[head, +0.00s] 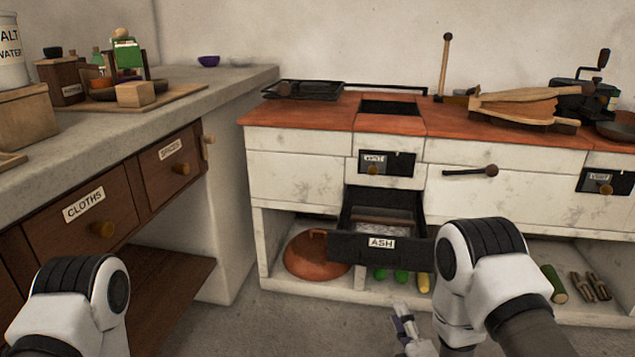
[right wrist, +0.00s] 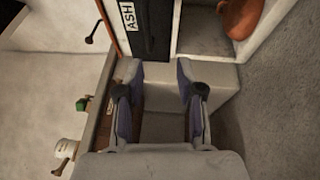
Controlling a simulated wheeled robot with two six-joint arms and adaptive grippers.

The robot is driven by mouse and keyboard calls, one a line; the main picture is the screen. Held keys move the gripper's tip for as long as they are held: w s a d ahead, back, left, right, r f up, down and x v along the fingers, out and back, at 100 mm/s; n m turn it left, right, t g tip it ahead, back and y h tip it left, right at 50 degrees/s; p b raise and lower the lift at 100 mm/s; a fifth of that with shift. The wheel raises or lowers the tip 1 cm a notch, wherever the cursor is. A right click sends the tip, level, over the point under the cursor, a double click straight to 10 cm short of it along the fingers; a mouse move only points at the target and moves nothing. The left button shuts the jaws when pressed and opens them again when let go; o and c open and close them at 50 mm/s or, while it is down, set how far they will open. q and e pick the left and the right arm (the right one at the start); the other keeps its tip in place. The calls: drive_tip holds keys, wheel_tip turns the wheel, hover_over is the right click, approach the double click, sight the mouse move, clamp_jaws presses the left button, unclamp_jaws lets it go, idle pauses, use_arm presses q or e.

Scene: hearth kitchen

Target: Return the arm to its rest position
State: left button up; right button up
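My right arm (head: 470,270) reaches down in the lower right of the head view, in front of the white stove unit. My right gripper (head: 405,328) hangs low, below and in front of the pulled-out ash drawer (head: 345,245). In the right wrist view the right gripper (right wrist: 160,92) has its two fingers apart with nothing between them. The ash drawer front (right wrist: 150,40) shows beyond the fingers, apart from them. Only a link of my left arm (head: 65,310) shows at the lower left; the left gripper is out of view.
The stone counter (head: 110,118) with cloths and spices drawers stands left. The white stove (head: 300,180) has a copper lid (head: 305,260) and vegetables on its lower shelf. Its red top (head: 330,118) bears a rack and bellows (head: 525,105). Bare floor (head: 240,325) lies between counter and stove.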

drive_tip(key=s+d+f+m+g+h+p, duration=0.1)
drive_tip(key=s+f+m+g, duration=0.55)
drive_tip(key=s, duration=0.45)
drive_tip(key=s+d+f+m+g, duration=0.1)
drive_tip(key=s+f+m+g, duration=0.5)
drive_tip(key=s, duration=0.5)
drive_tip(key=s+d+f+m+g+h+p, duration=0.1)
drive_tip(key=s+f+m+g, duration=0.3)
drive_tip(key=s+m+g, duration=0.55)
use_arm(q)
wheel_tip(320, 180, up, 42)
drive_tip(key=p, duration=3.8)
use_arm(e)
wheel_tip(320, 180, up, 38)
drive_tip(key=n+t, duration=0.1)
drive_tip(key=t, duration=0.2)
drive_tip(key=shift+s+n, duration=0.35)
drive_tip(key=shift+n, duration=0.05)
